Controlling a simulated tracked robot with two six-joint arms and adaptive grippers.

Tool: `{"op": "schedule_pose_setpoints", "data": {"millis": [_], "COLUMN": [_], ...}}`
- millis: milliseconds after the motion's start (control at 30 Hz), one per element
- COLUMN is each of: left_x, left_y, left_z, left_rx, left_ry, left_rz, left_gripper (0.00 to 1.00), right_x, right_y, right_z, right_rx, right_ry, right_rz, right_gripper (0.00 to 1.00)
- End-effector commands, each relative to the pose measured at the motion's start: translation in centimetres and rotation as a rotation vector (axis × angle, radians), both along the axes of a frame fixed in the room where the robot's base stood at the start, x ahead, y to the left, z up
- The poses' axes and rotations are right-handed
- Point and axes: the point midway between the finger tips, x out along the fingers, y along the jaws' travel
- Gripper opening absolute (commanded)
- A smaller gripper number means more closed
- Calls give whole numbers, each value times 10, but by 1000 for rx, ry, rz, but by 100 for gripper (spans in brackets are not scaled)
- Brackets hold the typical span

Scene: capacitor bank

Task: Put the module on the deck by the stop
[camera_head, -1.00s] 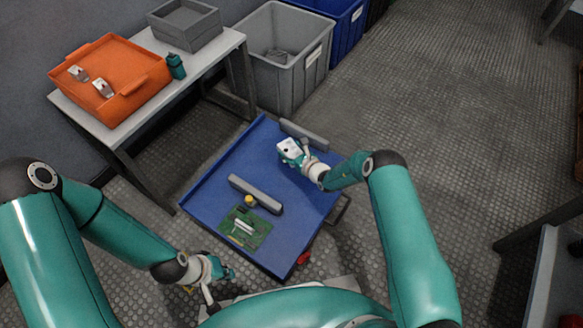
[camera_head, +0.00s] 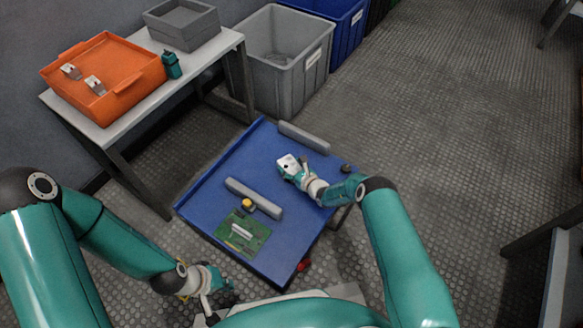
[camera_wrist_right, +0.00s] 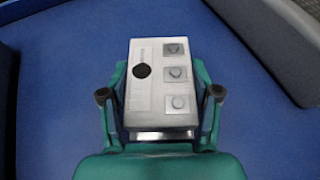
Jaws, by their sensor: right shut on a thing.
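The module (camera_head: 288,163) is a pale box with a black round spot. In the right wrist view the module (camera_wrist_right: 160,78) shows three square terminals along its right side. My right gripper (camera_head: 294,171) is shut on it, one finger on each side. It is over the blue deck (camera_head: 247,160), between two grey bars; I cannot tell whether it touches the deck. The far bar (camera_head: 304,137) and the near bar (camera_head: 253,198) are both apart from the module; which is the stop is unclear. My left gripper (camera_head: 222,293) is low, off the deck's near-left side; its fingers are unclear.
A green circuit board (camera_head: 242,233) and a yellow-topped part (camera_head: 248,204) are by the near bar. A dark round part (camera_head: 346,169) is at the deck's right edge. A table with an orange tray (camera_head: 105,75) and a grey bin (camera_head: 283,60) stand behind.

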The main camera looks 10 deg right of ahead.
Motion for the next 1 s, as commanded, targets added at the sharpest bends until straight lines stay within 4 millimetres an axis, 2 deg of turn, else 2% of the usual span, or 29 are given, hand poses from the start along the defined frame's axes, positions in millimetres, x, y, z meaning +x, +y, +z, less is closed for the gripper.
{"op": "schedule_pose_setpoints", "data": {"millis": [33,67,200,533,667,867,1000], "left_x": [0,0,0,0,0,0,0], "left_y": [0,0,0,0,0,0,0], "left_z": [-3,-2,-1,-1,7,31,48], "left_rx": [0,0,0,0,0,0,0], "left_ry": [0,0,0,0,0,0,0], "left_rz": [0,0,0,0,0,0,0], "left_gripper": [0,0,0,0,0,0,0], "right_x": [1,0,0,0,-4,-30,-55], "right_y": [0,0,1,1,-1,-13,-23], "right_z": [-2,-2,-1,0,5,20,31], "right_rx": [0,0,0,0,1,1,2], "right_ry": [-3,0,0,0,1,4,5], "right_rz": [0,0,1,1,1,-1,-2], "right_gripper": [11,66,88,88,88,88,88]}}
